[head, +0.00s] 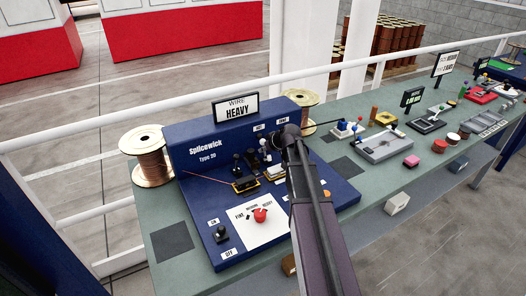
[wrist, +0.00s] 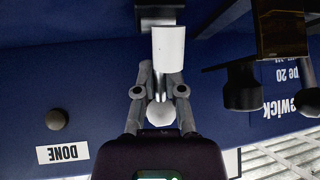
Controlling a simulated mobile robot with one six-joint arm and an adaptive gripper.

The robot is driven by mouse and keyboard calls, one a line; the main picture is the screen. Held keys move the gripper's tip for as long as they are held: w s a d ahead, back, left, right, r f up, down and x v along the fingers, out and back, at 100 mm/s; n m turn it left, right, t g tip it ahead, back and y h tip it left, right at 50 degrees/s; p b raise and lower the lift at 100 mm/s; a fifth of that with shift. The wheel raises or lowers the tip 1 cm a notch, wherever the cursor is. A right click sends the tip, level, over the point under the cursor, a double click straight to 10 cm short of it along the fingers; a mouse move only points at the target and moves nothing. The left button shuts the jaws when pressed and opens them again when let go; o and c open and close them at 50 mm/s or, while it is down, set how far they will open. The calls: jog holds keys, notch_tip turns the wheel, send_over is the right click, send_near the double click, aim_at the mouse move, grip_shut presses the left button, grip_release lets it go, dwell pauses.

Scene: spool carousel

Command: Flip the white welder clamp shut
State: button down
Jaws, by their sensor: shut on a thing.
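The white welder clamp shows in the wrist view as a white block-like lever (wrist: 169,48) at a dark mount, with a white ball knob (wrist: 160,113) nearer the camera. My gripper (wrist: 161,76) has its two fingers on either side of it and is shut on the clamp. In the head view my gripper (head: 290,134) is at the right part of the blue Splicewick welder (head: 190,150), and my arm hides most of the clamp there. How far the clamp is tilted cannot be told.
Black knobs (wrist: 241,90) of another clamp sit close beside my gripper. A round button (wrist: 57,119) is near the DONE label. Copper spools (head: 150,160) stand at the welder's left and behind it. A red knob (head: 260,215) is on the front panel. Trays and small parts line the bench rightward.

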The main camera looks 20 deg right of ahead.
jog(key=shift+a, duration=0.15)
jog(key=c, duration=0.7)
grip_release()
